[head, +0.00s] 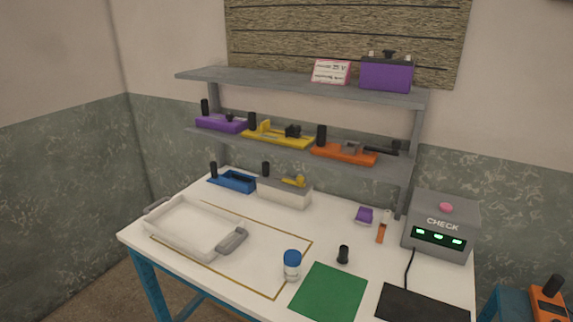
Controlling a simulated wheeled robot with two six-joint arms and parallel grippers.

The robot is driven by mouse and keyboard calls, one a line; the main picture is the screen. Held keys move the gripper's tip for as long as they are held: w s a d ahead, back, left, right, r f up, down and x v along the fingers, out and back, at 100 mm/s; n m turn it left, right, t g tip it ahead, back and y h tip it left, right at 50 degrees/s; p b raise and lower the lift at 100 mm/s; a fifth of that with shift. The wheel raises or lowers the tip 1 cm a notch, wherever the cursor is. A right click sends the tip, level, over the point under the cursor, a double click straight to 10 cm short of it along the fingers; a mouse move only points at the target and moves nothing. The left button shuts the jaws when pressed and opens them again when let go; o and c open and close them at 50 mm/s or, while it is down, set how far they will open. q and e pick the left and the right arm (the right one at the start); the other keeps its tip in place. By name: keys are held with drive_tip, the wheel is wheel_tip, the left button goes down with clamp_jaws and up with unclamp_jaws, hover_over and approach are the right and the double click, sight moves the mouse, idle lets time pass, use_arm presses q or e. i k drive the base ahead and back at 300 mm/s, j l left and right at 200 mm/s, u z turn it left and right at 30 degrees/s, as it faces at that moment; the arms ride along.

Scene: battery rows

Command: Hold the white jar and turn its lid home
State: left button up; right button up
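The white jar (292,272) stands upright on the white table near its front edge, left of the green mat. Its blue lid (292,257) sits on top of it. From this view I cannot tell how tightly the lid is turned. Neither of my grippers shows in the head view, and nothing is touching the jar.
A white tray (174,239) with grey handles lies at the left. A green mat (328,293), black mat (422,304) and small black cylinder (343,254) are right of the jar. A grey CHECK box (440,227) stands at the right. Shelves (300,87) rise behind.

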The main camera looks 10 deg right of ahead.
sight(292, 275)
drive_tip(key=j+z, duration=0.2)
drive_tip(key=z, duration=0.2)
drive_tip(key=i+j+z, duration=0.1)
drive_tip(key=j+z, duration=0.35)
drive_tip(key=z, duration=0.3)
drive_tip(key=j+z, duration=0.2)
drive_tip(key=z, duration=0.2)
drive_tip(key=k+j, duration=0.1)
drive_tip(key=j, duration=0.25)
drive_tip(key=k+j+z, duration=0.1)
drive_tip(key=j, duration=0.25)
drive_tip(key=k+j+z, duration=0.1)
drive_tip(key=j, duration=0.25)
drive_tip(key=k+j, duration=0.15)
drive_tip(key=j, duration=0.2)
